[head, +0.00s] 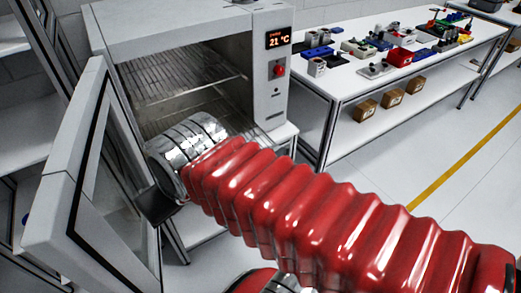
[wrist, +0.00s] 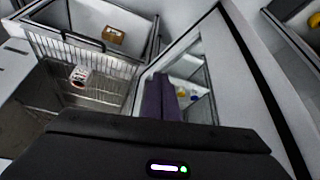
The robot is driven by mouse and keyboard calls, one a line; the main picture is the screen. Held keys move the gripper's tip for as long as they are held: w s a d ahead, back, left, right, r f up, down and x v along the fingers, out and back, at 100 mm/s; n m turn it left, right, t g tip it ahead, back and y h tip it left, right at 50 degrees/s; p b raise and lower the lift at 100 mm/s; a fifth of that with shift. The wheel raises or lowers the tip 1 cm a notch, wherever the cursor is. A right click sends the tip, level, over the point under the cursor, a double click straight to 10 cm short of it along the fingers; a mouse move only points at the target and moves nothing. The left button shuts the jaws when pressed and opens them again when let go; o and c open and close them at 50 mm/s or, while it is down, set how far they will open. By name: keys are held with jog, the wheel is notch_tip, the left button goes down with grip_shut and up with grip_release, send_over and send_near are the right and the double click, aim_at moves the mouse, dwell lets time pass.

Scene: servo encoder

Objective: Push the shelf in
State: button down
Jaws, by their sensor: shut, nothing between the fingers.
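The heating chamber (head: 180,33) stands open in the head view, with wire shelves inside. The upper wire shelf (head: 180,84) spans the chamber, and a lower wire shelf (head: 208,110) is partly hidden behind my wrist. In the wrist view a wire shelf (wrist: 115,66) with a front rail shows at upper left; which of the two it is I cannot tell. My gripper (wrist: 162,98) is shut and empty, its dark fingers together between the shelf and the door. In the head view its black body (head: 158,207) is mostly hidden by my wrist, near the door opening.
The open chamber door (head: 75,180) stands on the left, close to my gripper; it crosses the wrist view's right side (wrist: 262,85). A control panel (head: 275,65) reads 21 °C. A bench (head: 345,80) with parts and boxes stands right. The floor (head: 440,130) there is clear.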

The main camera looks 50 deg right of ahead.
jog(key=shift+w, duration=0.3)
jog(key=w+d+f+m+y, duration=0.1)
jog(key=w+d+f+m, duration=0.1)
jog(key=d+f+m, duration=0.4)
jog(key=w+d+f+m+y, duration=0.25)
jog(key=d+f+m, duration=0.2)
jog(key=d, duration=0.35)
jog(key=s+d+f+m+t+h, duration=0.1)
jog(key=s+d+m+h, duration=0.1)
jog(key=d, duration=0.5)
jog(key=s+d+f+m+t+h, duration=0.1)
jog(key=s+d+f+m+h, duration=0.1)
jog(key=d+m, duration=0.3)
jog(key=s+d+f+m+t+h, duration=0.1)
jog(key=s+d+f+m+h, duration=0.1)
jog(key=d, duration=0.8)
jog(key=shift+s+f+m, duration=0.25)
jog(key=shift+s+m, duration=0.55)
jog(key=shift+m, duration=0.05)
